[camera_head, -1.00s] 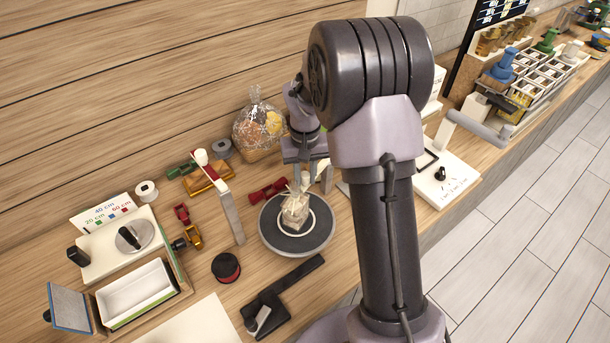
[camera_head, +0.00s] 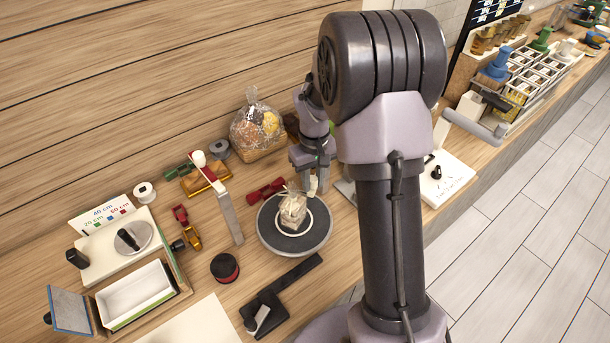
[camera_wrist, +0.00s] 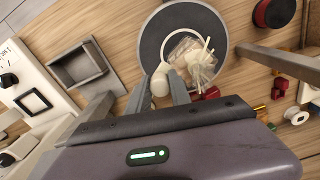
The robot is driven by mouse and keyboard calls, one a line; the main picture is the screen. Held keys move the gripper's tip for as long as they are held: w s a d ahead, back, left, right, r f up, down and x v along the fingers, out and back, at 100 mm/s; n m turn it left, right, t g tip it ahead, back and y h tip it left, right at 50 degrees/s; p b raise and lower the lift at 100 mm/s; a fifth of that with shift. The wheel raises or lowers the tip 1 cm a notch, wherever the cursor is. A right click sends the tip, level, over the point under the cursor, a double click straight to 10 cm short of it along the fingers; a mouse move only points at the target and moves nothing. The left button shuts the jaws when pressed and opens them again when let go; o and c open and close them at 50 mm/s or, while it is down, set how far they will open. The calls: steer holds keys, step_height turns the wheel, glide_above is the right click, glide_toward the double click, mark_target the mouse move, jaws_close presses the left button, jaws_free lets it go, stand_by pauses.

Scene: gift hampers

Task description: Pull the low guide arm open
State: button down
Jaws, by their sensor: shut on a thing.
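My gripper (camera_head: 313,180) is low at the right rim of the dark round turntable (camera_head: 278,240). In the wrist view my gripper (camera_wrist: 158,88) has its two grey fingers on either side of a rounded white handle (camera_wrist: 160,80), shut on it. The same white handle (camera_head: 313,187) shows small under my gripper in the head view. It appears to belong to the low guide arm, whose bar is mostly hidden by my gripper. A small clear-wrapped gift (camera_head: 292,212) with pale ties stands on the turntable, close to my fingers but apart from them.
A wrapped hamper (camera_head: 258,132) is behind. A black angled tool (camera_head: 280,297) and a red-black round pad (camera_head: 225,267) lie in front. A grey tray (camera_wrist: 105,65) is nearby.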

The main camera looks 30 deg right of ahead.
steer(key=s+d+n+p, duration=0.3)
steer(key=d+n+p, duration=0.2)
steer(key=d+n, duration=0.5)
steer(key=shift+s+d+n, duration=0.15)
steer(key=shift+d+n, duration=0.25)
steer(key=shift+d, duration=0.1)
steer(key=c, duration=1.2)
jaws_free()
steer(key=shift+r, duration=0.1)
step_height(320, 180, up, 17)
steer(key=p, duration=0.2)
steer(key=shift+r+p, duration=0.15)
steer(key=shift+p, duration=0.2)
